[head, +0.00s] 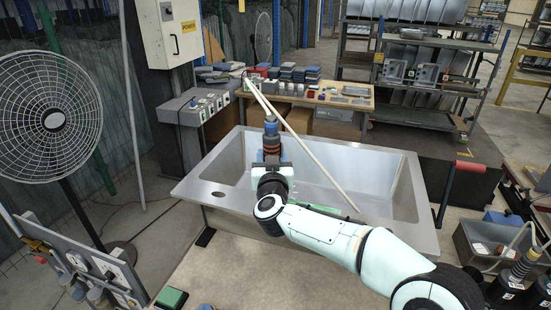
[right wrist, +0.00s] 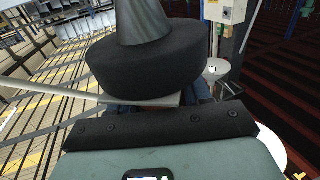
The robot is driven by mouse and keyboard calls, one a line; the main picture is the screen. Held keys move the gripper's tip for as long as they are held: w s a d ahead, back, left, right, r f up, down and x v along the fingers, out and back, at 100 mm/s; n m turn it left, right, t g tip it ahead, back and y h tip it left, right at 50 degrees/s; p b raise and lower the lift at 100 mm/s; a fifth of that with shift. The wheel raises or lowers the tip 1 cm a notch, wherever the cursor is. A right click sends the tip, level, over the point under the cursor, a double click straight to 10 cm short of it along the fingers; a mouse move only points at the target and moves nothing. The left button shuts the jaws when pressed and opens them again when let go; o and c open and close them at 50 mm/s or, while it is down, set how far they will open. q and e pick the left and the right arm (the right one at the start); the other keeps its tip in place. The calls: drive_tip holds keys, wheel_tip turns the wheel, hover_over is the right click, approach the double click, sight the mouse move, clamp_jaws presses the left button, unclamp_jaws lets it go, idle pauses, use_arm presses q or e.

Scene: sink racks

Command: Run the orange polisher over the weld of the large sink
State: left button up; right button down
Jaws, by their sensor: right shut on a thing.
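The large sink (head: 345,225) is a wide open steel basin in the middle of the head view. My right arm reaches in from the lower right over its near rim. My right gripper (head: 271,166) is shut on the polisher (head: 271,145), a dark tool with orange-brown bands and a blue top, held roughly upright over the left part of the basin. In the right wrist view the polisher (right wrist: 150,55) shows as a black round body with a cone, close to the camera. Whether it touches the sink is hidden, and I cannot make out the weld. My left gripper is not in view.
A pale pole or hose (head: 315,160) slants across the basin. A wooden bench (head: 330,103) with coloured blocks stands behind. A large fan (head: 50,118) stands left, a control box (head: 200,108) beside the sink. A grey bin (head: 478,243) and a banded tool (head: 517,268) are at right.

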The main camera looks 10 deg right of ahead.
drive_tip(key=w+a+r, duration=0.2)
drive_tip(key=a+r, duration=0.1)
drive_tip(key=r, duration=0.4)
drive_tip(key=shift+a+r, duration=0.2)
idle(1.0)
idle(0.4)
